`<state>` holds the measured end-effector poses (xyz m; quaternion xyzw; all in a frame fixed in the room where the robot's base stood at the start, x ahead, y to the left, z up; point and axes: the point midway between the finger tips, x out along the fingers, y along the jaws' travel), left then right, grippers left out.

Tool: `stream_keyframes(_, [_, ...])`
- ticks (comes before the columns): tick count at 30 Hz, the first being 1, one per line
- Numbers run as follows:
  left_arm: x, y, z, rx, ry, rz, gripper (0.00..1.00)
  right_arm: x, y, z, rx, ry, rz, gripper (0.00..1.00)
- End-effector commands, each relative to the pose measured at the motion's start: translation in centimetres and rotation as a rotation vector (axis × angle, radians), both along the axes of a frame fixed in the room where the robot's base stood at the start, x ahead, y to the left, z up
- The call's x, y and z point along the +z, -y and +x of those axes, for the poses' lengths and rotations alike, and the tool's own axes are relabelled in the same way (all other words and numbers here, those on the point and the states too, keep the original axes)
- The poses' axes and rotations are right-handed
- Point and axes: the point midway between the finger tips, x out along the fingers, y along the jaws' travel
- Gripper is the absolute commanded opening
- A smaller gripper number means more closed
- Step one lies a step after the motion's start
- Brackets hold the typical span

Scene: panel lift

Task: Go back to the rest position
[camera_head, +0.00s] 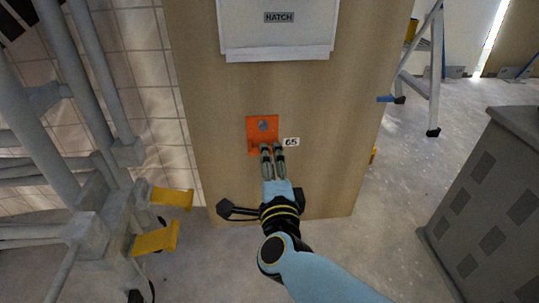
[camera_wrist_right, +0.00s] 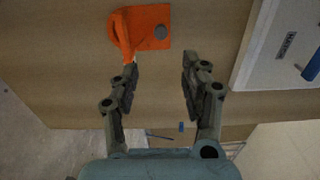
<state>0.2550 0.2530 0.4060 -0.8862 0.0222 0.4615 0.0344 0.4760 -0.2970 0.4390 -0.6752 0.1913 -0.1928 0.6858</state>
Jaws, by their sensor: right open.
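My right gripper (camera_head: 272,150) is in front of the wooden panel, just below an orange bracket (camera_head: 262,127) fixed on it. In the right wrist view the gripper (camera_wrist_right: 158,78) is open, with nothing between its fingers. The orange bracket (camera_wrist_right: 145,28) shows there beyond the fingertips, with a round grey spot on its plate. Whether the left fingertip touches the bracket's lower edge is hard to tell. My left gripper does not show in either view.
A white hatch (camera_head: 278,28) is on the panel (camera_head: 340,130) above the bracket, and a "65" label (camera_head: 291,142) is beside it. Grey pipework with yellow parts (camera_head: 172,198) stands at left. A ladder (camera_head: 425,75) and a grey cabinet (camera_head: 490,205) are at right. Floor between is clear.

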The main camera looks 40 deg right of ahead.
Motion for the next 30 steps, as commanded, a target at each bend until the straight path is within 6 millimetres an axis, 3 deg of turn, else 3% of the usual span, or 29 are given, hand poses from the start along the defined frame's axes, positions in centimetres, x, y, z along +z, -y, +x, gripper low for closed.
stream_keyframes(13, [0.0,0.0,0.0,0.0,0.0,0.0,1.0,0.0,0.0,0.0,0.0,0.0,0.0,0.46])
stream_keyframes(16, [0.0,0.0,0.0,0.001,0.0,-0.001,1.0,-0.7,0.1,-0.8,0.0,-0.018,-0.002,0.46])
stream_keyframes(19, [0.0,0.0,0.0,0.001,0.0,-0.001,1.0,-2.3,0.6,-3.4,0.006,-0.07,-0.016,0.46])
stream_keyframes(22, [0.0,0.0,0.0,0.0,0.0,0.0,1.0,-2.3,1.1,-7.4,0.073,-0.137,-0.101,0.46])
stream_keyframes(30, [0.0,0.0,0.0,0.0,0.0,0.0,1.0,-1.6,-4.8,-14.5,0.665,-0.576,-0.654,0.46])
